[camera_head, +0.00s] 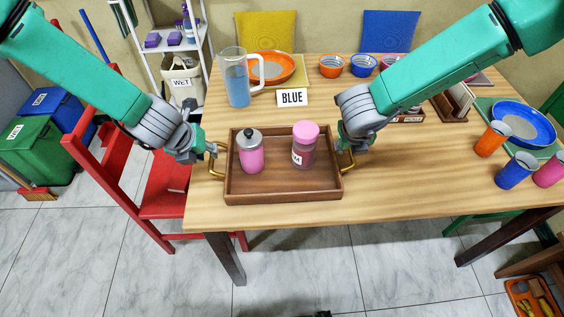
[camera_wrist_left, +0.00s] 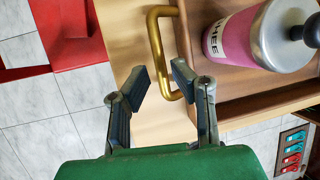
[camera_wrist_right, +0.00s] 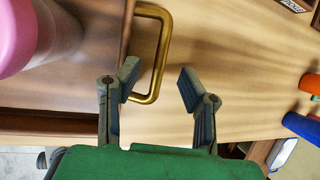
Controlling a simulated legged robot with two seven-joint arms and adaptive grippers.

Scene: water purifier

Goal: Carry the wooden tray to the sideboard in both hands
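The wooden tray (camera_head: 283,192) lies flat on the near part of the table, with a brass handle at each end. A pink jar with a metal lid (camera_head: 251,153) and a pink-lidded jar marked M (camera_head: 304,146) stand in it. My left gripper (camera_head: 211,150) is at the left handle. In the left wrist view its fingers (camera_wrist_left: 158,78) are apart, near the brass handle (camera_wrist_left: 160,40). My right gripper (camera_head: 346,146) is at the right handle. In the right wrist view its fingers (camera_wrist_right: 158,80) are apart, with the brass handle (camera_wrist_right: 155,60) between or just beyond them; contact is unclear.
Cups (camera_head: 516,170) and a blue plate are at the right. A red chair (camera_head: 150,190) stands left of the table. The tiled floor in front is mostly clear.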

